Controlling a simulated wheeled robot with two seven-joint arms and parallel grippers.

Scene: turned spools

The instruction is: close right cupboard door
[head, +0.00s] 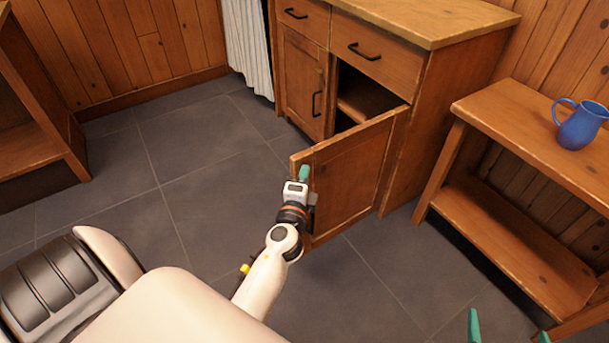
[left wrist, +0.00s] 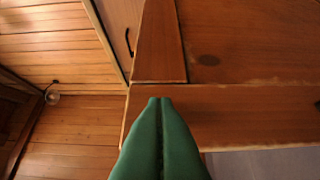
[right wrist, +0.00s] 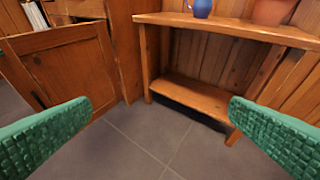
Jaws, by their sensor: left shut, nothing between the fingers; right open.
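The right cupboard door (head: 355,175) stands open, swung out from the wooden cupboard (head: 445,110) and hinged on its right side. The dark opening (head: 362,95) shows behind it. My left gripper (head: 304,174) is shut and empty at the door's free edge, near its top corner. In the left wrist view its green fingertips (left wrist: 160,101) are together against or just in front of the door's wood (left wrist: 230,115); I cannot tell if they touch. My right gripper (right wrist: 160,115) is open and empty. Its fingertips also show at the head view's bottom right (head: 508,335). The door also shows in the right wrist view (right wrist: 70,70).
The left cupboard door (head: 300,85) is shut, with drawers above. A low wooden shelf bench (head: 515,215) with a blue jug (head: 578,125) stands to the right. Another wooden unit (head: 35,110) stands at far left. The grey tiled floor (head: 190,160) is clear between.

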